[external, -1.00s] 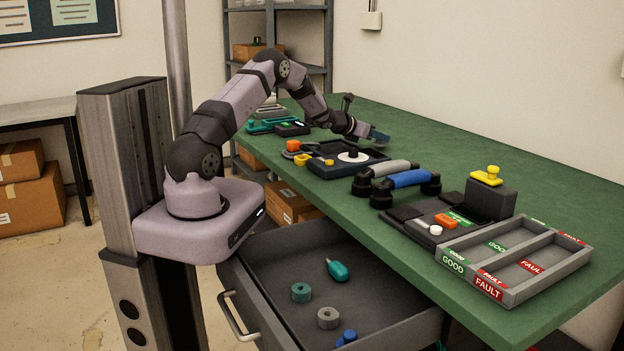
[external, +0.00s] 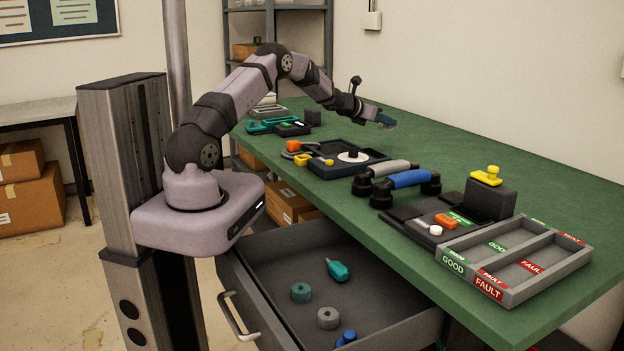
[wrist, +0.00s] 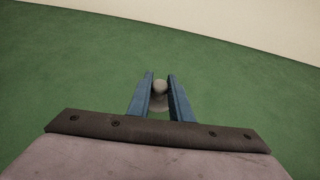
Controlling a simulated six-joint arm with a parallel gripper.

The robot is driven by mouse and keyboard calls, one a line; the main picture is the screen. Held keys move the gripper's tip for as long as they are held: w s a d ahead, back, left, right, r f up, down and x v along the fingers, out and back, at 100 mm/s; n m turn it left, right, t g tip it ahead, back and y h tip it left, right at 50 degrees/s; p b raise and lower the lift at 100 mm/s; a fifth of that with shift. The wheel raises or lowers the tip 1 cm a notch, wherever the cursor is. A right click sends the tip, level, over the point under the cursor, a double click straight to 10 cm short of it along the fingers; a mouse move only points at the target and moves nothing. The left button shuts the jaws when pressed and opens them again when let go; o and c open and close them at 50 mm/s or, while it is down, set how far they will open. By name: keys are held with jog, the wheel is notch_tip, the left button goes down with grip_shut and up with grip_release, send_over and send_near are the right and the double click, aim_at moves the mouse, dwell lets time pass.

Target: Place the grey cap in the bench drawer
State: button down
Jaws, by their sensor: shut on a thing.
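My gripper (external: 386,120) is raised above the far part of the green bench, with its blue fingers pointing away from my base. In the wrist view, my gripper (wrist: 160,88) is shut on the grey cap (wrist: 159,90), whose rounded knob shows between the fingertips with a wider grey part below it. The cap is too small to make out in the external view. The bench drawer (external: 275,262) stands pulled open below the bench's near edge. It holds a teal-handled tool (external: 338,270), a teal ring (external: 301,292), a grey ring (external: 328,318) and a blue object (external: 346,337).
On the green bench (external: 480,140) stand a dark tray with a white disc (external: 353,157), grey and blue handsets (external: 409,179), a dark station with a yellow knob (external: 487,175), and a GOOD/FAULT tray (external: 515,290). The drawer has bare floor around its contents.

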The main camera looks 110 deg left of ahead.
notch_tip(320, 180, up, 20)
jog(key=p, duration=0.9)
notch_tip(320, 180, down, 10)
jog(key=b, duration=0.6)
jog(key=shift+f, duration=0.2)
jog(key=shift+r+p, duration=0.95)
jog(key=shift+r, duration=0.9)
jog(key=shift+w, duration=0.1)
jog(key=w+d+f, duration=0.4)
jog(key=w+f, duration=0.1)
jog(key=f, duration=0.3)
jog(key=shift+d, duration=0.4)
